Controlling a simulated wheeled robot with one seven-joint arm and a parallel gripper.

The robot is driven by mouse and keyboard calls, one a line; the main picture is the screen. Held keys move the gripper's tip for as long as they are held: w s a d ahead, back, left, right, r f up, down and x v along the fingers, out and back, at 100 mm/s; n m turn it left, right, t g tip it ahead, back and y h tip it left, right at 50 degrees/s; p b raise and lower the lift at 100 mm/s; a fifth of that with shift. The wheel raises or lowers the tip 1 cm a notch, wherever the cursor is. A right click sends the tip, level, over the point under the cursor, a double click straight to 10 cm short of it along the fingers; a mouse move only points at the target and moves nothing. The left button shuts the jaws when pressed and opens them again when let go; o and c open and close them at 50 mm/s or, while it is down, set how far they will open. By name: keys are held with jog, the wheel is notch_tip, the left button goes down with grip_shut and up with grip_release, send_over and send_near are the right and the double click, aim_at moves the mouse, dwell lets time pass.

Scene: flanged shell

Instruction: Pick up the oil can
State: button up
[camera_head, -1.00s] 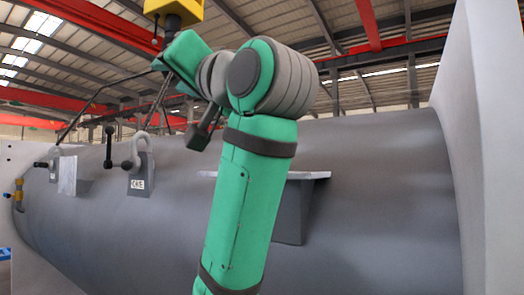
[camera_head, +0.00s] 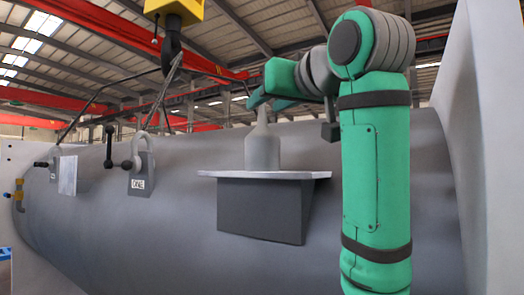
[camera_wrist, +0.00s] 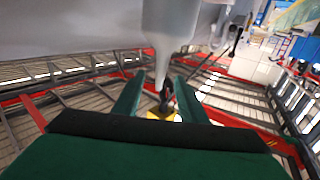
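The oil can (camera_head: 263,151) is a grey bottle-shaped can with a narrow spout. It stands upright on a small grey shelf (camera_head: 245,176) that juts from the large shell. My gripper (camera_head: 256,99) is level with the top of the spout in the head view, coming from the right. In the wrist view, which looks upside down, the can (camera_wrist: 168,25) hangs from the top with its spout pointing down. The spout lies between the two green fingers of my gripper (camera_wrist: 158,86). The fingers are apart; I see no clear contact with the can.
The large grey cylindrical shell (camera_head: 100,220) fills the background, with a pale flange (camera_head: 490,150) at right. Lifting lugs with shackles (camera_head: 141,165) sit on it at left. A yellow crane hook block (camera_head: 174,10) and dark slings hang above, left of my gripper.

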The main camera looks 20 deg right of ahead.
jog(key=w, duration=0.7)
jog(key=shift+a, duration=0.25)
grip_shut()
